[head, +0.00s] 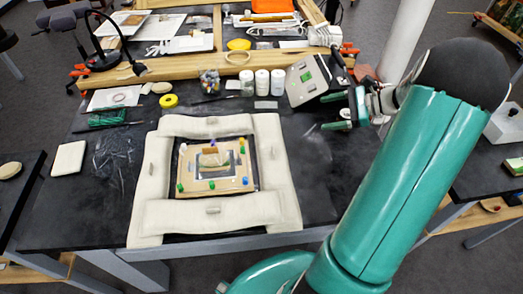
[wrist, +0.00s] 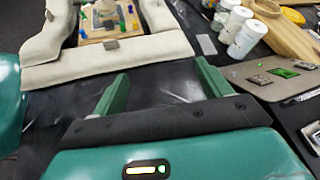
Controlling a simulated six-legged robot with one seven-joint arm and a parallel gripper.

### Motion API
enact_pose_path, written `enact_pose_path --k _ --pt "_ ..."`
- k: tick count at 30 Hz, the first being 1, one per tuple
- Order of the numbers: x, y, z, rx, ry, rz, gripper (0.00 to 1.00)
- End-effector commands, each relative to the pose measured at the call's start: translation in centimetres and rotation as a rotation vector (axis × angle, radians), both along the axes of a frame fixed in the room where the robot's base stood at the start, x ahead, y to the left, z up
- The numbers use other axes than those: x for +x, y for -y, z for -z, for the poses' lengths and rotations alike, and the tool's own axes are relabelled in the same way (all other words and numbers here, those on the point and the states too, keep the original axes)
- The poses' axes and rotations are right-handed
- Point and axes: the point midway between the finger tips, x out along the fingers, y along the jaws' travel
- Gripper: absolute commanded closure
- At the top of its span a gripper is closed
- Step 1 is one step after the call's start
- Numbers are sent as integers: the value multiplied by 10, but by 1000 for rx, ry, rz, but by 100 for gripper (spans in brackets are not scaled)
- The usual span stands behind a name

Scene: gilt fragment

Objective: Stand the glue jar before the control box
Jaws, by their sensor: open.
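Three white jars stand in a row at the back middle of the table: a left one (head: 247,83), a middle one (head: 262,83) and a right one (head: 277,83). I cannot read which is the glue jar. White jars also show at the top right of the wrist view (wrist: 247,40). The control box (head: 308,79), with a tilted grey panel and green screen, stands just right of them; its panel shows in the wrist view (wrist: 283,73). My gripper (head: 336,111) is open and empty, in front and to the right of the box. Its fingers (wrist: 161,88) have bare black tabletop between them.
A padded cream frame (head: 147,195) surrounds a board with coloured pegs at centre. A cup of coloured bits (head: 209,82) stands left of the jars. A wooden beam (head: 185,66) runs behind.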

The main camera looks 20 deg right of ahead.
Motion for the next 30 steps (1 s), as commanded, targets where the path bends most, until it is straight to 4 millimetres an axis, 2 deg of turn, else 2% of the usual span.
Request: enact_pose_path --k 1,6,9,15,21,30 --pt "4 -27 -12 -79 -2 -73 23" --pt "-1 -99 -37 -334 14 -301 23" --pt "-10 -136 -50 -482 42 -433 23" --pt "-38 -197 -73 -778 136 -690 23" --pt "-73 -242 -92 -1067 280 -930 23" --pt "-124 -284 -114 -1478 577 -1239 23"
